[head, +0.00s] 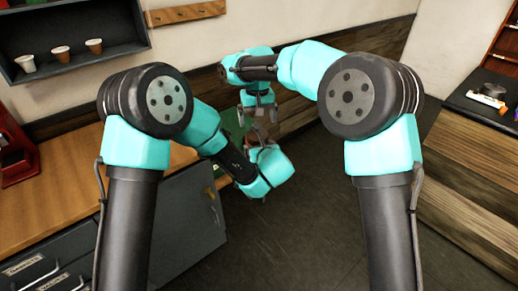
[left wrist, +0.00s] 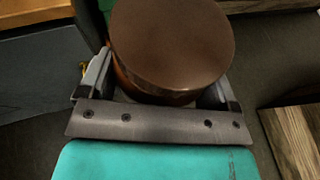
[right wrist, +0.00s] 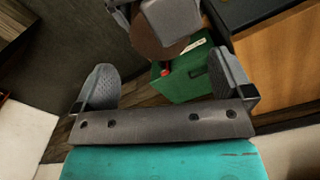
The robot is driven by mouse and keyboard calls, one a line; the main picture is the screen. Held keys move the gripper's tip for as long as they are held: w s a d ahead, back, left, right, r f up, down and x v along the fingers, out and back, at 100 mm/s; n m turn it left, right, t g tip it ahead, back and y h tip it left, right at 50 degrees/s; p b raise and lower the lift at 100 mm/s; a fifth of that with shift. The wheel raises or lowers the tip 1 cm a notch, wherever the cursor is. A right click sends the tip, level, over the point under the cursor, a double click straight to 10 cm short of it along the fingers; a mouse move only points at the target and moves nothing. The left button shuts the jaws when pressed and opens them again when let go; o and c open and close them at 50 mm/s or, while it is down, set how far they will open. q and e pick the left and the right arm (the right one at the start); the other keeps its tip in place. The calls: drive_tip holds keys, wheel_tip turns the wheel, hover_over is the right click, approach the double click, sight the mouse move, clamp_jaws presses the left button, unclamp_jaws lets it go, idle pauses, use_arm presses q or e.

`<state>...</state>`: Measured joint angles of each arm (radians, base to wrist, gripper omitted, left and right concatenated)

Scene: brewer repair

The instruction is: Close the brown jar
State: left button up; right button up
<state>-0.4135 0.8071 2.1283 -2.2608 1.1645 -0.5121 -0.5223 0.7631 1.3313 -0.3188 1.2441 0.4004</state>
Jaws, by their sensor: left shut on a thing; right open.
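A round, flat, dark brown top (left wrist: 172,45), of the brown jar or its lid, fills the upper middle of the left wrist view. An orange-brown side shows below its edge. My left gripper (head: 262,140) is shut on it. In the right wrist view the brown round piece (right wrist: 150,48) shows partly behind my left gripper's grey parts. I cannot tell whether a lid sits on the jar. My right gripper (head: 258,108) is open and empty, pointing down just above the left gripper in the head view. The brown piece lies beyond its fingers in its wrist view.
A wooden counter (head: 60,190) with grey cabinets runs along the left. A shelf with several small cups (head: 60,54) hangs upper left. Another counter (head: 480,100) stands right. The floor between is clear.

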drive_tip(key=n, duration=0.1)
drive_tip(key=r+n, duration=0.1)
drive_tip(key=n, duration=0.3)
drive_tip(key=shift+r, duration=0.4)
drive_tip(key=shift+f, duration=4)
drive_tip(key=c, duration=0.9)
drive_tip(key=m, duration=0.5)
drive_tip(key=shift+c, duration=0.2)
drive_tip(key=o, duration=1)
